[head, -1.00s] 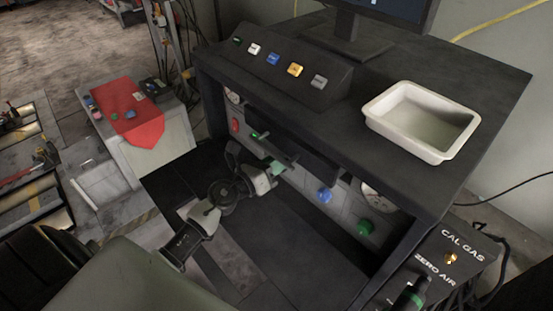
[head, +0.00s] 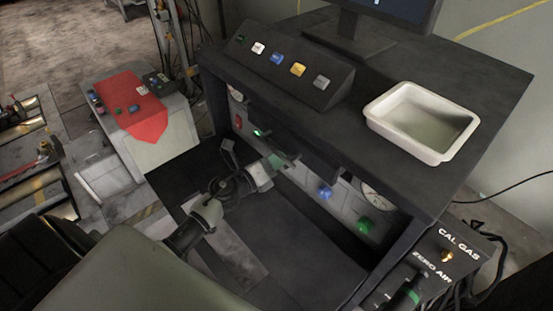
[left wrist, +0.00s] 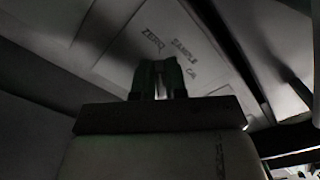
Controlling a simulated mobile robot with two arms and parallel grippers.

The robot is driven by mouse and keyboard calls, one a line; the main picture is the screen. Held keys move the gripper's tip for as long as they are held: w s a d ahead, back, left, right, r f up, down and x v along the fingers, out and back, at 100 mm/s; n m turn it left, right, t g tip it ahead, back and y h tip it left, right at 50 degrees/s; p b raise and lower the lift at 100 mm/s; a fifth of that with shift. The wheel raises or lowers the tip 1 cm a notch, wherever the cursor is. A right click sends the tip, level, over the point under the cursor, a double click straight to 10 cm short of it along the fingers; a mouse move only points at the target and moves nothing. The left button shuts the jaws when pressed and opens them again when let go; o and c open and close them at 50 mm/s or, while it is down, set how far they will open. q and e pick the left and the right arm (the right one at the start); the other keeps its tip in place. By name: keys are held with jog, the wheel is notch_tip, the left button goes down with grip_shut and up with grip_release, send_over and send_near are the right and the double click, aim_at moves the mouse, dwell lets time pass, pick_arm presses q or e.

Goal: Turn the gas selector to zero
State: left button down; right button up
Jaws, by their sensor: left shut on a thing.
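My left gripper (head: 274,165) reaches under the console top to the front panel. In the left wrist view its fingers (left wrist: 159,80) are close together against the panel, below the printed label ZERO (left wrist: 153,42). The labels SAMPLE (left wrist: 186,50) and CAL (left wrist: 193,70) are to the right of it. The gripper is shut on the gas selector, which the fingers mostly hide. I cannot tell which label the selector points at. My right gripper is not in view.
On the same panel are a blue knob (head: 325,193), a green knob (head: 364,226) and a gauge (head: 376,195). The console top (head: 480,85) overhangs my left gripper. A white tray (head: 450,153) and a sloped button box (head: 325,97) stand on it.

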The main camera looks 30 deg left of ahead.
pick_arm(q)
jog(key=c, duration=1.2)
grip_release()
jog(key=shift+o, duration=0.2)
jog(key=b+v, duration=0.2)
jog(key=v, duration=0.8)
jog(key=shift+f+b, duration=0.15)
jog(key=shift+b, duration=0.2)
jog(key=shift+s+a, duration=0.2)
jog(key=shift+s, duration=0.2)
